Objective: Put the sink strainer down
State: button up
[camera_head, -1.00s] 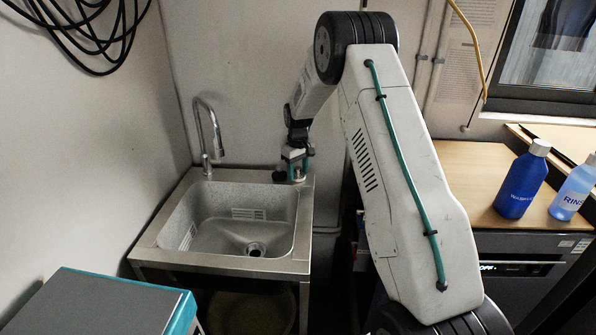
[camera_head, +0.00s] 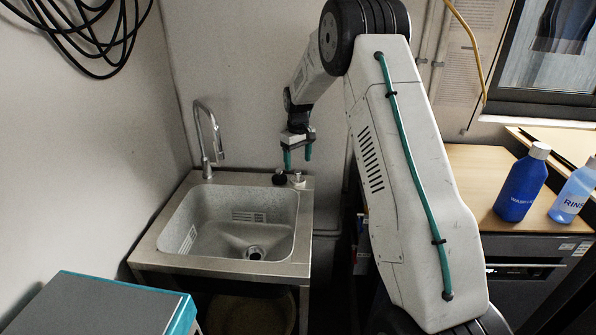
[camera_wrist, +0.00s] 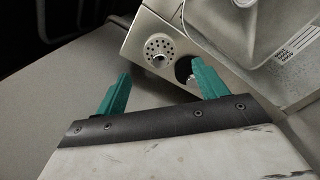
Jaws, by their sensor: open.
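The sink strainer (camera_head: 298,178) stands on the back right corner of the sink's steel rim. In the wrist view its round perforated metal face (camera_wrist: 158,48) shows with a small knob. My gripper (camera_head: 298,157) is above the strainer, apart from it, with its teal fingers spread and nothing between them. In the wrist view the two fingers of my gripper (camera_wrist: 160,78) are wide apart, with the strainer in the gap beyond them.
A black round object (camera_head: 279,177) sits on the rim just left of the strainer. The sink basin (camera_head: 205,225) is empty, with a tall faucet (camera_head: 208,140) at its back left. Blue bottles (camera_head: 522,183) stand on the wooden counter at right.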

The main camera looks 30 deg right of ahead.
aim_at(298, 172)
jog(key=s+a+r, duration=0.4)
jog(key=s+r, duration=0.1)
jog(key=r, duration=0.3)
jog(key=s+a+r, duration=0.3)
jog(key=s+r, duration=0.1)
jog(key=r, duration=0.5)
jog(key=s+a+r, duration=0.3)
jog(key=s, duration=0.3)
jog(key=s+a+r, duration=0.3)
jog(key=s, duration=0.3)
jog(key=s+a+f+m, duration=0.1)
jog(key=s+a, duration=0.2)
jog(key=s, duration=1)
jog(key=s+a+f+t, duration=0.1)
jog(key=s+a, duration=0.3)
jog(key=s, duration=0.8)
jog(key=shift+s+f+m, duration=0.35)
jog(key=shift+f+m, duration=0.05)
jog(key=shift+f, duration=0.3)
jog(key=shift+o, duration=0.4)
